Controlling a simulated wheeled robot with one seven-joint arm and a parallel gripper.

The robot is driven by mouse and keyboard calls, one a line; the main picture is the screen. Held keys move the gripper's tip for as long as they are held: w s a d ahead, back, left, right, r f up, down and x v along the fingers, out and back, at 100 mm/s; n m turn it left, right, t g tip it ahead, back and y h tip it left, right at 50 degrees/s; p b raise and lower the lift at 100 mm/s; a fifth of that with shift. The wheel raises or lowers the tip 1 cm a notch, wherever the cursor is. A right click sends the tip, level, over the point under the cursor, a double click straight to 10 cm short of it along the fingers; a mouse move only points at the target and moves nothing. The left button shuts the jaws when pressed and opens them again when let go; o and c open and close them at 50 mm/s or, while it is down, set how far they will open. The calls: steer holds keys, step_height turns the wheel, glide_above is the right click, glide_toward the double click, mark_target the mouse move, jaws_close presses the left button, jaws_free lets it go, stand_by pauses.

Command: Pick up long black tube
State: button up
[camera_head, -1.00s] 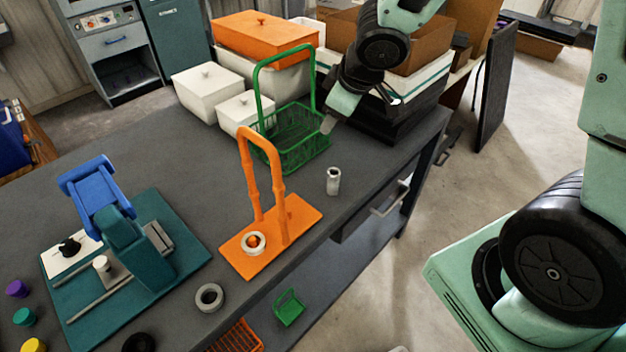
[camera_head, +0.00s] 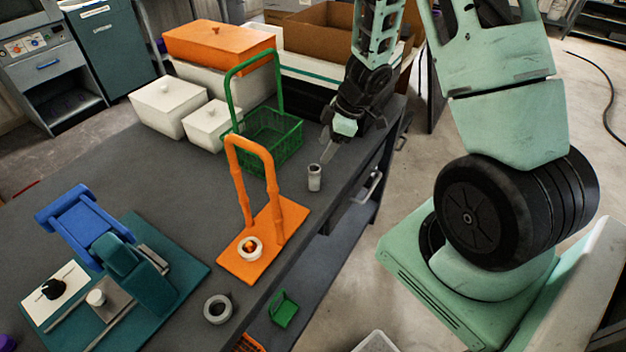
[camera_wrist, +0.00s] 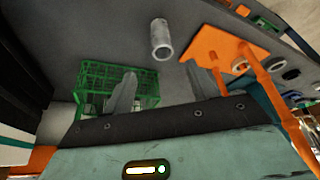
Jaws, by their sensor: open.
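I see no long black tube standing out in either view. A short grey tube (camera_head: 314,178) stands upright near the table's right edge. It also shows in the wrist view (camera_wrist: 161,40), beyond and between my fingertips. My gripper (camera_head: 328,150) is just above and behind that tube in the head view, pointing down. In the wrist view my gripper (camera_wrist: 161,88) has its two fingers apart with nothing between them.
A green wire basket (camera_head: 268,140) with a tall handle stands close to my gripper. An orange stand (camera_head: 262,240) with an upright loop is in front. White lidded boxes (camera_head: 160,105), a grey ring (camera_head: 217,308) and a blue-teal device (camera_head: 130,250) share the grey table (camera_head: 180,190).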

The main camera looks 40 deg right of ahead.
mark_target(312, 176)
steer(key=b+x, duration=0.1)
steer(key=x, duration=0.5)
steer(key=shift+f, duration=0.2)
steer(key=f, duration=0.2)
steer(key=a+f+b, duration=0.1)
steer(key=f, duration=0.1)
steer(key=shift+w+a+f+b, duration=0.2)
steer(key=shift+f+b, duration=0.1)
steer(key=shift+f, duration=0.2)
steer(key=c, duration=1.3)
